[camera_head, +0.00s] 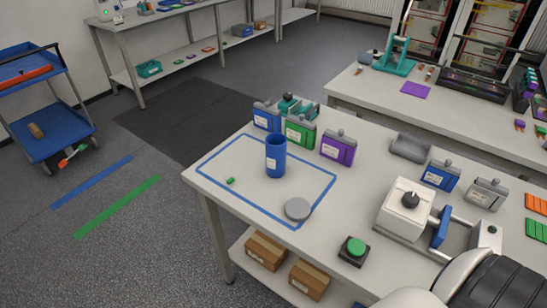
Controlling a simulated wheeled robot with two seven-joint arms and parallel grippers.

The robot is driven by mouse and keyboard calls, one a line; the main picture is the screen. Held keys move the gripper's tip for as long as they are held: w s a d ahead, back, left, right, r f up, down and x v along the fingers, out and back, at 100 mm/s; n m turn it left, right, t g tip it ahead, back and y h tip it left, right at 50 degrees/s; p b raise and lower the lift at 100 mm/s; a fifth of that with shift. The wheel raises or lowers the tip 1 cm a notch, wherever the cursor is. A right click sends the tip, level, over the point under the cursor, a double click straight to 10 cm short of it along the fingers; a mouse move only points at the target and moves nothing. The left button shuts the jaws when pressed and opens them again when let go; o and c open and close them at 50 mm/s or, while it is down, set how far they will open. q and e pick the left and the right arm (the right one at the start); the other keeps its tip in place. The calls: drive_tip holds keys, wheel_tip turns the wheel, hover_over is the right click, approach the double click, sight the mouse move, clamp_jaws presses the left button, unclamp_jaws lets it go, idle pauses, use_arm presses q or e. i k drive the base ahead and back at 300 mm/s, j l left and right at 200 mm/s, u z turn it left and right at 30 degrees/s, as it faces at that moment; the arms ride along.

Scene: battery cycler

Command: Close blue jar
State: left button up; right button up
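The blue jar (275,158) stands upright on the near table, inside a blue taped outline. Its top looks open, and a pale label shows on its side. A round grey disc like a lid (297,208) lies flat at the front right of the outline, apart from the jar. A small green piece (231,181) lies left of the jar. Neither of my grippers shows; a white and dark part at the lower right corner looks like my arm.
Blue, green (299,132) and purple (338,148) packs stand behind the jar. A white device with a black knob (405,207) and a green button (354,250) stand to the right. The table surface around the jar and disc is mostly clear.

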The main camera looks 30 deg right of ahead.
sight(276, 142)
drive_tip(key=z, duration=1.2)
